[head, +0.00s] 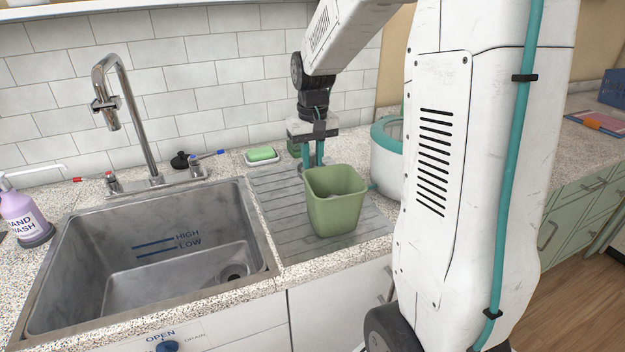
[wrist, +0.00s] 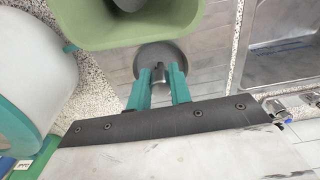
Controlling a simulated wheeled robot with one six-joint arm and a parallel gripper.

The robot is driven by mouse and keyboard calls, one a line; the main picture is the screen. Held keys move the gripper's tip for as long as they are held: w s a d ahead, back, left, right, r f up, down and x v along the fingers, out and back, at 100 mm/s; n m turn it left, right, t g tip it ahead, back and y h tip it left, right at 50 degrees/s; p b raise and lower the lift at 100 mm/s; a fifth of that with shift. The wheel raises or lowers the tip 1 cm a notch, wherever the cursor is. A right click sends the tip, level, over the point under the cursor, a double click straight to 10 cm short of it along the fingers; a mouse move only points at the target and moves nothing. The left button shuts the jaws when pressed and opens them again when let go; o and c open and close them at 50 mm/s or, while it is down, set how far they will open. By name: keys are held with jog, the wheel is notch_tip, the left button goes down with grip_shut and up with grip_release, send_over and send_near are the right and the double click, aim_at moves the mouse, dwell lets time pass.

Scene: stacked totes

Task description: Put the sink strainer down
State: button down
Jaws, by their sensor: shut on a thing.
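My gripper (head: 312,160) points down over the ridged drainboard (head: 276,198), just behind a green bin. In the wrist view its teal fingers (wrist: 160,78) are shut on the small upright grip of the sink strainer (wrist: 160,52), a round dark grey disc. The disc lies close beside the bin's rim in that view. Whether it touches the drainboard or hangs just above it, I cannot tell.
The green bin (head: 335,205) has something grey inside. The steel sink (head: 120,262) and tap (head: 140,115) are to the left. A green soap bar (head: 262,154) on a dish and a black stopper-like thing (head: 180,160) sit behind. A white, teal-rimmed container (head: 384,165) stands right.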

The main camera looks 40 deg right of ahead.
aim_at(313, 155)
jog(key=shift+s+f, duration=0.1)
jog(key=shift+f, duration=3.2)
jog(key=shift+f, duration=0.15)
jog(key=c, duration=1.3)
grip_release()
notch_tip(313, 155, up, 12)
jog(key=shift+s+a+r, duration=0.1)
jog(key=s+a+r+n, duration=0.2)
jog(key=s+a+r, duration=0.2)
jog(key=s+a, duration=0.75)
jog(key=shift+n+t, duration=0.5)
jog(key=shift+n, duration=0.1)
jog(key=s+a, duration=0.1)
jog(key=s, duration=0.3)
jog(key=s+a+f, duration=0.1)
jog(key=s+a, duration=0.1)
jog(key=s, duration=0.3)
jog(key=s+a+f, duration=0.1)
jog(key=s, duration=0.4)
jog(key=shift+a+f, duration=0.1)
jog(key=shift+a, duration=0.25)
